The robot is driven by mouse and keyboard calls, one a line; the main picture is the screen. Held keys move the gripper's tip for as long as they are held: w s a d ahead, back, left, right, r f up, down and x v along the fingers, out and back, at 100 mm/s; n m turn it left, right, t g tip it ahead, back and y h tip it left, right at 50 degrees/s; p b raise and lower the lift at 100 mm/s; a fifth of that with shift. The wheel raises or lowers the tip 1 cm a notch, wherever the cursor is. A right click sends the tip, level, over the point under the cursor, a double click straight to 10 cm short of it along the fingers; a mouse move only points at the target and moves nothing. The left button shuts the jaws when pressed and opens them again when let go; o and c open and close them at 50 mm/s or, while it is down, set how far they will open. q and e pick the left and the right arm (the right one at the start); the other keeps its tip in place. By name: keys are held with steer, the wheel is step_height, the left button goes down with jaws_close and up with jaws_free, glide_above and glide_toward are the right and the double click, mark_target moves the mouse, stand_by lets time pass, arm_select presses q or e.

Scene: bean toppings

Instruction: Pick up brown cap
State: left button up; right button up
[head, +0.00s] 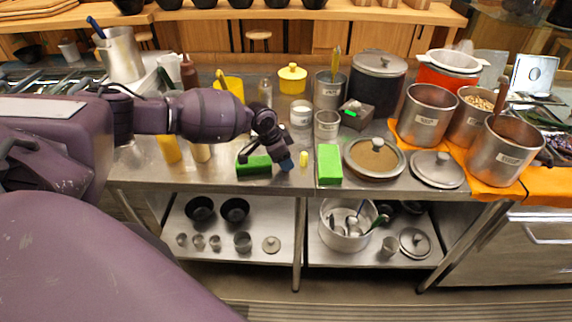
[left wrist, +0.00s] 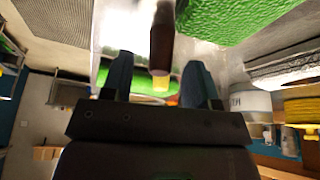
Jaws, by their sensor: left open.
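My left gripper (head: 266,160) is open, low over the front of the steel counter and over a dark green block (head: 253,167). In the left wrist view, a brown cylindrical piece (left wrist: 162,38) shows ahead of the left gripper (left wrist: 158,76), in line with the gap between its fingers. A small yellow piece (left wrist: 160,84) shows at its end. Whether the brown piece is the cap, and whether the fingers touch it, I cannot tell. In the head view a small yellow item (head: 303,159) stands just right of the gripper. My right gripper is not in view.
A bright green block (head: 328,164) stands right of the gripper, then a round lid with a brown middle (head: 374,157) and a steel lid (head: 437,169). Metal pots (head: 427,116) stand at the right. Steel cups (head: 326,124) and a scale (head: 356,114) stand behind.

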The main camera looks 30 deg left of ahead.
arm_select(q)
steer(key=shift+w+d+f, duration=0.15)
steer(key=shift+w+f, duration=0.05)
steer(key=shift+f, duration=0.5)
steer(key=shift+c, duration=0.2)
steer(key=c, duration=0.7)
